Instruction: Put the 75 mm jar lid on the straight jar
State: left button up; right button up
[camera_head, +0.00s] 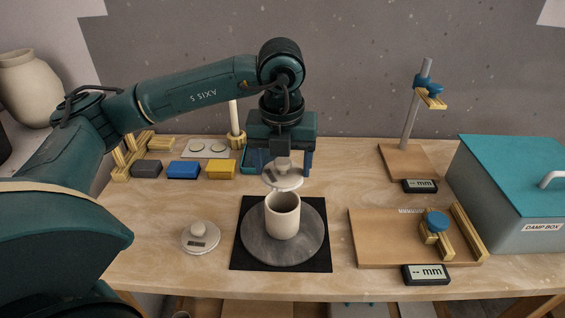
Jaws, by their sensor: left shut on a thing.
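My left gripper (281,163) points down over the bench and is shut on the knob of a pale round lid (285,181). This lid has a dark label on top and hangs above the straight jar, seemingly a little behind its mouth; I cannot tell the exact gap. The straight jar (283,217) is cream, upright and open, on a round grey wheel head (258,240). A second pale lid (200,237) with a knob and dark label lies on the bench to the left. The label sizes are too small to read. My right gripper is not in view.
A black mat (240,262) lies under the wheel head. Grey, blue (183,170) and yellow blocks stand at the back left. A measuring board (385,240) with digital readout, a gauge stand (408,130) and a damp box (520,190) fill the right side.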

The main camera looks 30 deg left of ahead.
aim_at(282, 174)
pick_arm(q)
notch_tip(282, 174, down, 4)
jog(key=b, duration=0.3)
jog(key=shift+r, duration=0.1)
jog(key=shift+f+b, duration=0.85)
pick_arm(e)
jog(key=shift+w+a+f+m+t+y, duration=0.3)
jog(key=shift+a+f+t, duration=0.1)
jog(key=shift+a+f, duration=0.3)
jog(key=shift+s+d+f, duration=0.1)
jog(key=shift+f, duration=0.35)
